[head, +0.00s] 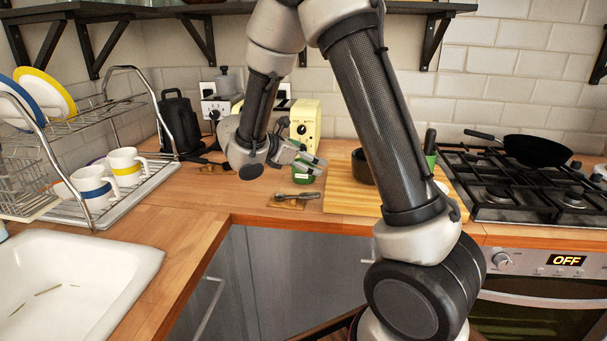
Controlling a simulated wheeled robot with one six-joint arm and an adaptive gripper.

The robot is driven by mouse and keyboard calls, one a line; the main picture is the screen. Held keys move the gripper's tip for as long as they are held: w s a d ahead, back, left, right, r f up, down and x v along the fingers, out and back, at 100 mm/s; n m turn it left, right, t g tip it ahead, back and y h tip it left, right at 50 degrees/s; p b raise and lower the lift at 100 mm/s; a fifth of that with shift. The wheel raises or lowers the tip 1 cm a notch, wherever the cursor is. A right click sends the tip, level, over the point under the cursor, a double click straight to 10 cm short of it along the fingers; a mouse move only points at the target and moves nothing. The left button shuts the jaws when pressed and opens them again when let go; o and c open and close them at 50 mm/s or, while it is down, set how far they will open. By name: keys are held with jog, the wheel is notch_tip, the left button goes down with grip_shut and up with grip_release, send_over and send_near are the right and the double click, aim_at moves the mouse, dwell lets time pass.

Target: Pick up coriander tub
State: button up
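A small green tub (300,178) with a pale label stands on the wooden counter, left of the cutting board. I take it to be the coriander tub; its lettering is too small to read. My gripper (318,167) reaches in from the left, its fingers pointing right. The two fingers look spread apart, just over and in front of the tub, and hide part of it. I cannot tell whether they touch it.
A wooden board (346,200) with a dark bowl (362,167) lies right of the tub. A utensil on a small mat (288,203) lies in front. A cream appliance (305,121) stands behind. The hob (500,205) with a pan is at right, the sink (75,285) at left.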

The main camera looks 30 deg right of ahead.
aim_at(296, 171)
jog(key=w+a+f+n+t, duration=0.1)
jog(key=w+a+f+n, duration=0.1)
jog(key=w+a+f+n+t, duration=0.1)
jog(key=w+a+f+n, duration=0.1)
jog(key=f, duration=0.1)
jog(key=shift+w+d+f+h, duration=0.25)
jog(key=shift+w+h, duration=0.05)
jog(key=x, duration=0.6)
jog(key=shift+w+d+f, duration=0.15)
jog(key=shift+w+d, duration=0.05)
jog(key=shift+w, duration=0.15)
jog(key=shift+t, duration=0.3)
jog(key=c, duration=1.1)
